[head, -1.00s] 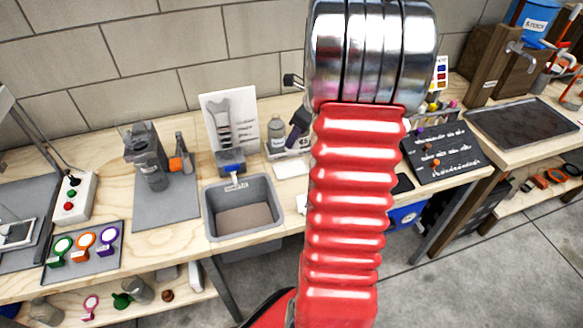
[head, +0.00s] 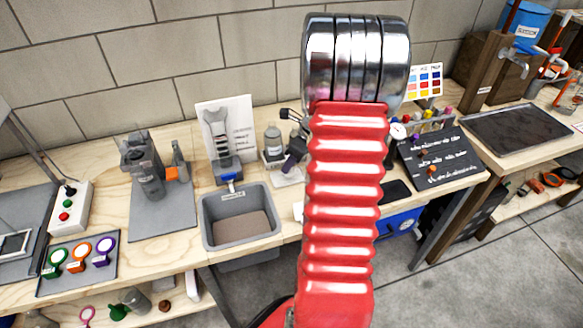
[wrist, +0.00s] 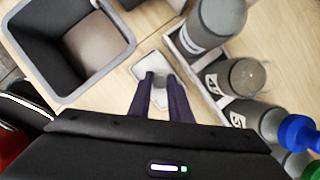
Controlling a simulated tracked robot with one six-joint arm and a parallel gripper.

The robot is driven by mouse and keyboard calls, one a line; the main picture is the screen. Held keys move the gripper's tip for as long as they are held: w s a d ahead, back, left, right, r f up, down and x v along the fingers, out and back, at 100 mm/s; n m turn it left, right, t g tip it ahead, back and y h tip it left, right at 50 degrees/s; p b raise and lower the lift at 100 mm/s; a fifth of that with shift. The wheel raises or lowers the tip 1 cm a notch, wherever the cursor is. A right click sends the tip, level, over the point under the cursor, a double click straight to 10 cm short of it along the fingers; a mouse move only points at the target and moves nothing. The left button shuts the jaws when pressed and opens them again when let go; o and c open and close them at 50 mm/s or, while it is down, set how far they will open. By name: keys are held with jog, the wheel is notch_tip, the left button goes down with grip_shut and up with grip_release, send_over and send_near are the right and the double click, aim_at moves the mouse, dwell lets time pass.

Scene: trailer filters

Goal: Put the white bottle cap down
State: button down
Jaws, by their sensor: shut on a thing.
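My gripper (wrist: 160,88) points down at the bench with its dark purple fingers shut on a small pale thing, the white bottle cap (wrist: 160,80), which is mostly hidden between them. Beneath the fingertips a small white pad (wrist: 145,62) lies on the wood. I cannot tell whether the cap touches it. In the head view the fingers (head: 293,162) are just over the same white pad (head: 288,180), partly behind my red arm; the cap cannot be made out there.
A grey bin (head: 240,238) stands left of the pad. A grey bottle (head: 273,142) stands behind it; several bottles (wrist: 245,77) in a holder stand close on the right in the wrist view. A black board (head: 440,158) lies further right.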

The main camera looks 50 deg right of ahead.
notch_tip(320, 180, down, 3)
jog(key=shift+r, duration=0.2)
jog(key=c, duration=1.6)
grip_release()
jog(key=shift+c, duration=0.2)
jog(key=v, duration=1.2)
